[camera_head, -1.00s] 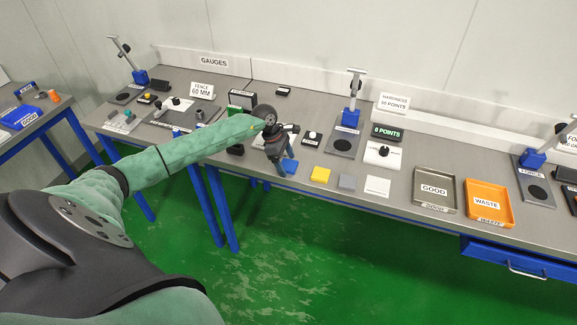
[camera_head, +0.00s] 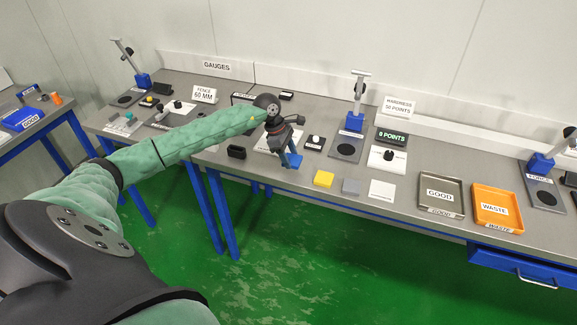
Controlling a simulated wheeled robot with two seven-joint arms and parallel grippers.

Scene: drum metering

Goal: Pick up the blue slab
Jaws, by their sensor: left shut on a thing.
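The blue slab (camera_head: 292,160) is at the front of the main bench, left of the yellow slab. My left gripper (camera_head: 287,147) reaches in from the left and points down, shut on the blue slab. The slab shows below the fingers and looks a little above the bench top, though the exact gap is hard to tell. The fingers partly hide its upper part. My right gripper is not in view.
The yellow slab (camera_head: 323,179), grey slab (camera_head: 351,187) and white slab (camera_head: 382,189) lie in a row to the right. A black holder (camera_head: 236,152) stands left. The GOOD tray (camera_head: 459,184) and orange WASTE tray (camera_head: 519,190) are farther right.

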